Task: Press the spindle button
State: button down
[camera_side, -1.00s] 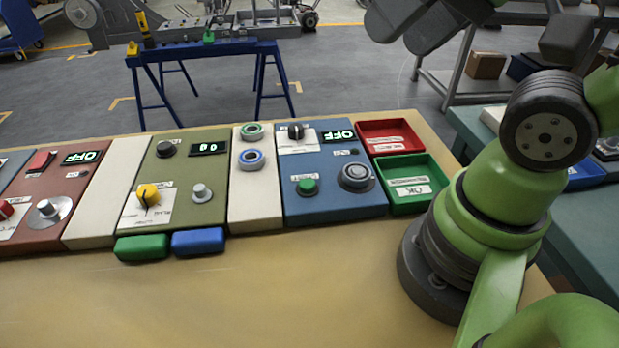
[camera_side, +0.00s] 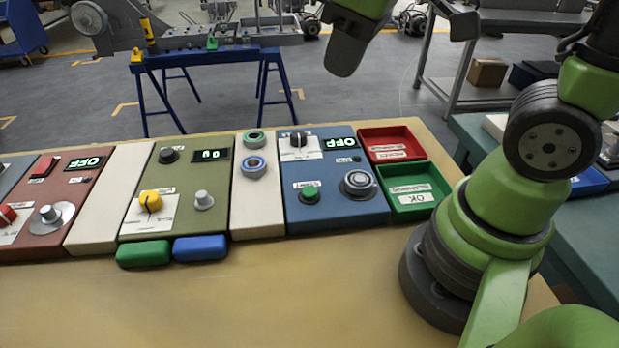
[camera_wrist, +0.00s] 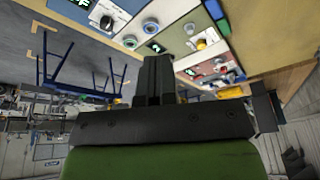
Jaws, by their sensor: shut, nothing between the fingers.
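The blue panel (camera_side: 330,215) carries a green button (camera_side: 309,194), a silver round knob (camera_side: 358,184), a black knob (camera_side: 298,139) and a display (camera_side: 341,143) reading OFF. The red panel (camera_side: 75,215) has a red rocker (camera_side: 43,167), a red control (camera_side: 6,214), a silver knob (camera_side: 49,215) and an OFF display (camera_side: 86,163). I cannot read which label marks the spindle button. My gripper (camera_wrist: 155,68) has its dark fingers together and empty in the wrist view, in front of the panels and apart from them. In the side view a dark end part of my arm hangs above the panels' far side.
An olive panel (camera_side: 180,215) with a yellow knob (camera_side: 150,200) lies between cream plates. Green (camera_side: 143,254) and blue (camera_side: 200,248) blocks sit at its front edge. Red (camera_side: 392,144) and green (camera_side: 413,190) trays stand right. The table front is clear.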

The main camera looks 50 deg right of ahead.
aim_at(310, 190)
jog(key=w+f+n+g+h, duration=0.1)
jog(key=w+f+n+g, duration=0.2)
jog(key=w+f+n, duration=0.2)
notch_tip(310, 190, down, 3)
jog(key=shift+d+f+n, duration=0.15)
jog(key=shift+d+n, duration=0.05)
jog(key=shift+n, duration=0.4)
jog(key=shift+w, duration=0.1)
notch_tip(310, 190, down, 14)
jog(key=shift+f, duration=0.15)
